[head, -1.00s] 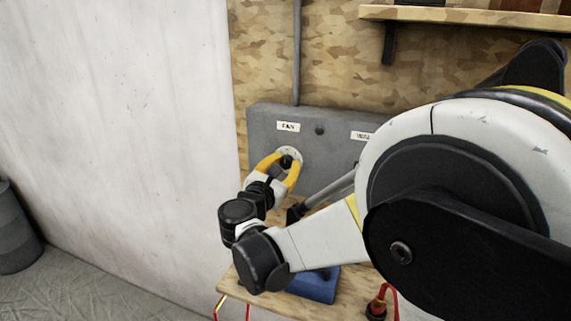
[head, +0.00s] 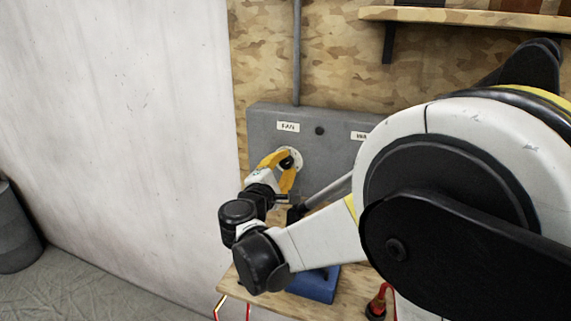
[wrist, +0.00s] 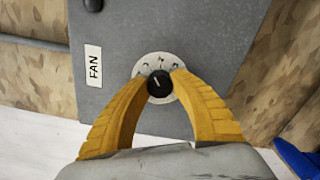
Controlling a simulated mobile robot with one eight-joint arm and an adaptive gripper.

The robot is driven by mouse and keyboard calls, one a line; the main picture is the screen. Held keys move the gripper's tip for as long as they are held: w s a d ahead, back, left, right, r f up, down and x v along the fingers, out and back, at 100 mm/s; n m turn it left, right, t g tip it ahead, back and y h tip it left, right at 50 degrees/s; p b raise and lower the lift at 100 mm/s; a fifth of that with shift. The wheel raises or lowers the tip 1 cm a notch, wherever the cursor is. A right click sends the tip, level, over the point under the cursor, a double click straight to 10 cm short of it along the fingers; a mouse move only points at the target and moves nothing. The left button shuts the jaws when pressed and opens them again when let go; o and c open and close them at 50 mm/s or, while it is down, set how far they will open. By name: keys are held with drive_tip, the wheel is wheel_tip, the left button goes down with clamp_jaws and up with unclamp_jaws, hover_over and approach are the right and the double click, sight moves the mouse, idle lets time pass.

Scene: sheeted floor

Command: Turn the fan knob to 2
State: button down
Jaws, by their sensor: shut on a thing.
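The fan knob (head: 286,162) is a small black knob on a round pale dial on the front of a grey panel (head: 335,165). A white FAN label (head: 288,127) sits above it. In the wrist view the knob (wrist: 160,86) shows a thin pale mark slanting toward the upper left, and the dial (wrist: 146,66) carries digits too small to read surely. My gripper (wrist: 161,80) has its two yellow fingertips closed on either side of the knob. In the head view my gripper (head: 284,165) is rolled, one finger above left and the other below right.
A black round button (head: 320,131) is on the panel, right of the label. A second label (head: 359,136) is partly covered by my arm. Below are a wooden bench (head: 262,294) and a blue object (head: 316,287). A shelf (head: 465,15) hangs above; a grey barrel (head: 17,230) stands left.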

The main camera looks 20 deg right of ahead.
drive_tip(key=m, duration=0.4)
drive_tip(key=shift+m, duration=0.4)
idle(0.4)
drive_tip(key=c, duration=1.1)
unclamp_jaws()
drive_tip(key=shift+o, duration=0.2)
drive_tip(key=v, duration=1.2)
drive_tip(key=shift+d, duration=0.1)
